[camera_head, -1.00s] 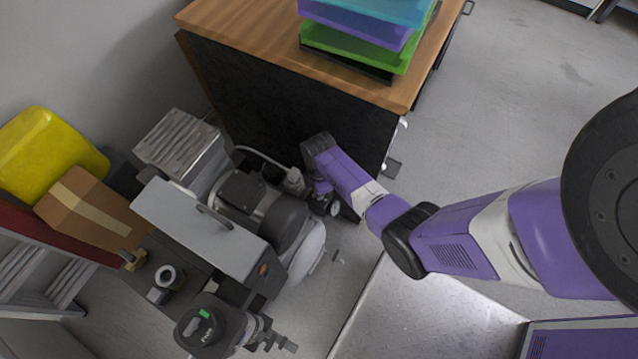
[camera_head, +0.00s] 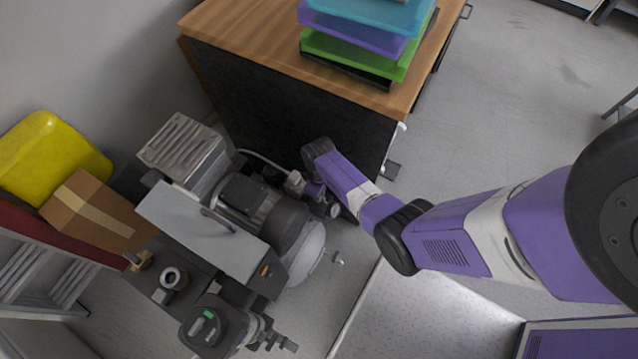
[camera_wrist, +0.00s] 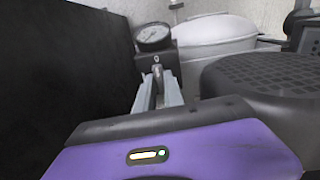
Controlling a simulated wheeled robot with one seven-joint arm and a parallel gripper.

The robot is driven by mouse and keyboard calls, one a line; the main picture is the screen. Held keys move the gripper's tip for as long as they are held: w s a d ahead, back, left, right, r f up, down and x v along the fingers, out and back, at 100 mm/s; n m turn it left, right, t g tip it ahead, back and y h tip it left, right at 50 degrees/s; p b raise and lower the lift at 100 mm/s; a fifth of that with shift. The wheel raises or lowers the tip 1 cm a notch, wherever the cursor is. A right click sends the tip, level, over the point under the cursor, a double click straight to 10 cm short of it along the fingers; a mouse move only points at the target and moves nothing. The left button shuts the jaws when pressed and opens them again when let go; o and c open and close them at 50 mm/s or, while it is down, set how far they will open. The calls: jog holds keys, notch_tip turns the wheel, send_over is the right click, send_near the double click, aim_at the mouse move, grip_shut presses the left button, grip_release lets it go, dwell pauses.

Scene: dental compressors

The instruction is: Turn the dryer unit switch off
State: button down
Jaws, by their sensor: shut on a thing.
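The compressor and dryer assembly (camera_head: 205,230) stands on the floor at the left, with a grey box, dark motor and pale tank. My gripper (camera_head: 300,186) is at its far right side, by a small fitting. In the wrist view, my gripper (camera_wrist: 158,92) has its two pale fingers close together around a small dark piece (camera_wrist: 157,72) with a pale mark, just below a round gauge (camera_wrist: 153,36). I cannot tell whether this piece is the dryer unit switch. Its lower part is hidden by the fingers and gripper body.
A wooden-topped cabinet (camera_head: 245,32) with a black side stands close behind my gripper and bears stacked coloured trays (camera_head: 350,52). A yellow container (camera_head: 45,155), cardboard box (camera_head: 95,212) and ladder (camera_head: 40,282) crowd the left.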

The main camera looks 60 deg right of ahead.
jog(key=shift+s+m, duration=0.1)
jog(key=shift+m, duration=0.2)
dwell(0.4)
jog(key=c, duration=1.4)
grip_release()
jog(key=shift+c, duration=0.2)
jog(key=shift+r+p, duration=1.1)
jog(key=shift+r, duration=2.8)
